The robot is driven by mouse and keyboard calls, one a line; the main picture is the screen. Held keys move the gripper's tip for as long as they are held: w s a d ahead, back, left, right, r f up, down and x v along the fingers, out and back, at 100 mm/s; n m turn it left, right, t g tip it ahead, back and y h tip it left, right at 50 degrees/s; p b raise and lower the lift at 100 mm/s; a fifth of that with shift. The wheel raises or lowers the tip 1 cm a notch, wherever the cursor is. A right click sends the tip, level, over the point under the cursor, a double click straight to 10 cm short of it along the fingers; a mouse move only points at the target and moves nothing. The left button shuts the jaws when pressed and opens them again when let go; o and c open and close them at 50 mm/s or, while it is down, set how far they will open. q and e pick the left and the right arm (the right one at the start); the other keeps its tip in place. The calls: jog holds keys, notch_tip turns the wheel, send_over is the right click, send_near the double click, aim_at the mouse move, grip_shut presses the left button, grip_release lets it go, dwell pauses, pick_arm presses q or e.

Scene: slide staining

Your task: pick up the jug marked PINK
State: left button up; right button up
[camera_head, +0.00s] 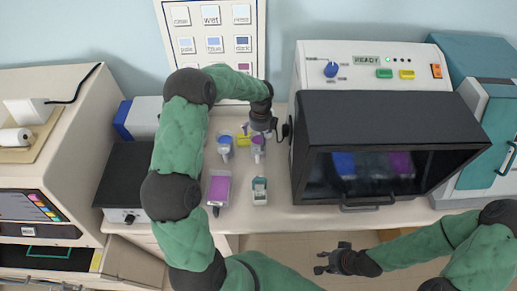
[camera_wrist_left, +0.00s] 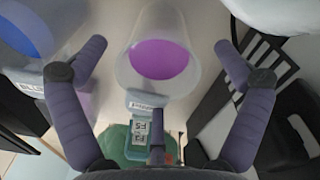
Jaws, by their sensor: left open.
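The jug with pink-purple liquid (camera_head: 257,146) stands on the bench below my left gripper (camera_head: 266,126). In the left wrist view this pale, translucent jug (camera_wrist_left: 162,88) sits between the two spread fingers, with a gap on each side. Its small tag is too blurred to read surely. My left gripper is open and holds nothing. A jug with blue liquid (camera_head: 225,143) stands just left of it; its blue side shows in the left wrist view (camera_wrist_left: 28,28). My right gripper (camera_head: 322,263) is low in front of the bench, empty, its fingers apart.
A tray of magenta liquid (camera_head: 219,190) and a small green-and-white holder (camera_head: 260,191) lie in front of the jugs. A dark-doored cabinet (camera_head: 390,125) stands close on the right. A chart (camera_head: 212,30) hangs behind.

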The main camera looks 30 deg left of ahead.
pick_arm(q)
notch_tip(320, 180, down, 3)
jog(key=shift+r, duration=0.1)
jog(key=c, duration=1.5)
jog(key=shift+r, duration=0.1)
jog(key=shift+c, duration=0.2)
